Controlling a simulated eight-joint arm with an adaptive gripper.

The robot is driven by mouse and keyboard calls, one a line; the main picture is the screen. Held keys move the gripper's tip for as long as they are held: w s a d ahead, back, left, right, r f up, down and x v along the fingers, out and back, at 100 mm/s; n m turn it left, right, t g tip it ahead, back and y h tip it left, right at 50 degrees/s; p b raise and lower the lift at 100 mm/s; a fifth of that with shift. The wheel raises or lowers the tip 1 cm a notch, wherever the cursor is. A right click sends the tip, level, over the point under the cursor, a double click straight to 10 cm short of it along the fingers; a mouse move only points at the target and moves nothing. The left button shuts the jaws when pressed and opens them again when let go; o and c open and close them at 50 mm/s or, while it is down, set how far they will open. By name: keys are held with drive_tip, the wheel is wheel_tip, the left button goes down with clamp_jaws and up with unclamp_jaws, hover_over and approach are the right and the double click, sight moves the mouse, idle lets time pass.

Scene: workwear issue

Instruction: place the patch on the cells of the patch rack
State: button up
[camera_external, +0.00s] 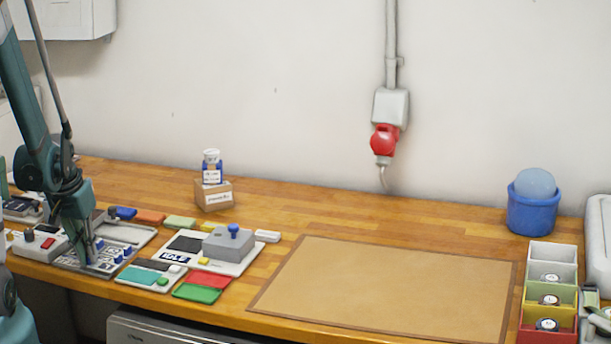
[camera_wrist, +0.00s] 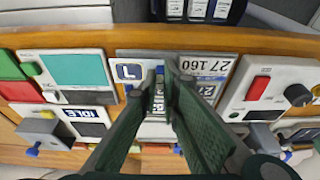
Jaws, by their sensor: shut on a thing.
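My gripper (camera_wrist: 162,80) points down over a grey board (camera_external: 85,262) at the left front of the table.
A device marked IDLE (camera_external: 183,262) with a grey block and blue knob, plus red (camera_external: 210,280) and green trays (camera_external: 197,293), stand right of the gripper. A control box with a red button (camera_external: 38,243) stands left. The brown mat (camera_external: 385,285) is bare. Coloured bins (camera_external: 536,320) stand far right.

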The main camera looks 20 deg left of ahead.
drive_tip(key=shift+f+b, duration=0.35)
drive_tip(key=shift+f, duration=0.15)
idle(0.6)
drive_tip(key=o, duration=0.7)
drive_tip(key=shift+o, duration=0.2)
drive_tip(key=shift+r, duration=0.2)
drive_tip(key=v, duration=1.1)
drive_tip(key=shift+r, duration=0.35)
drive_tip(key=shift+s+d+r, duration=0.1)
drive_tip(key=shift+s, duration=0.05)
idle(0.6)
drive_tip(key=s+d+r+t+b, duration=0.3)
drive_tip(key=s+d+r, duration=0.5)
drive_tip(key=d, duration=0.3)
drive_tip(key=shift+r+t, duration=0.5)
drive_tip(key=shift+r, duration=0.2)
